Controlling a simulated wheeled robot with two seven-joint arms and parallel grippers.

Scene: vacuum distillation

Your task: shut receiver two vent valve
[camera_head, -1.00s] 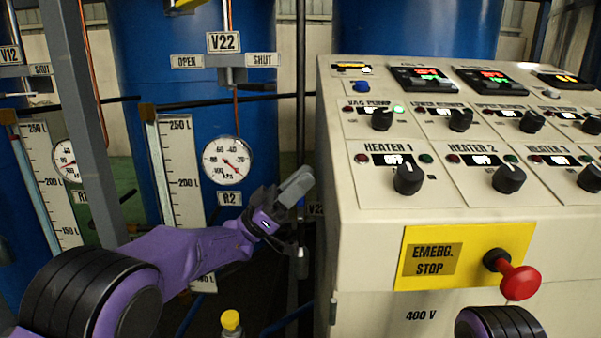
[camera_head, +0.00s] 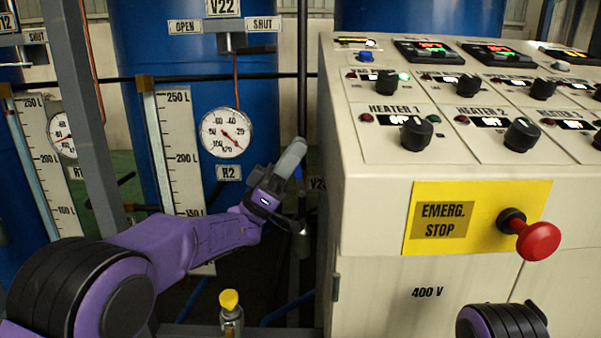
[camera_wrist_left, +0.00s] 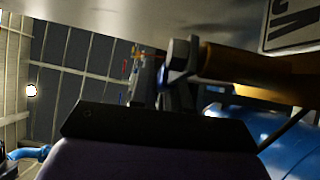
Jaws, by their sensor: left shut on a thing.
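My left gripper (camera_head: 287,165) is in front of the dark gap between the receiver two tank (camera_head: 190,62) and the control cabinet. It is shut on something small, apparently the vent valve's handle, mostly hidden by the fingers. A small blue bit shows just beside the fingers. In the left wrist view, the fingers (camera_wrist_left: 172,95) meet a metal nut-like part (camera_wrist_left: 182,52) by a brown cylindrical fitting (camera_wrist_left: 250,72). My right gripper is out of view; only part of my right arm shows.
The cabinet (camera_head: 370,280), with knobs and a red emergency stop button (camera_head: 538,241), stands close right of the gripper. A grey post (camera_head: 90,120) is at left. A gauge (camera_head: 226,133) and level scale (camera_head: 181,150) are behind. A yellow-capped fitting (camera_head: 229,300) is below.

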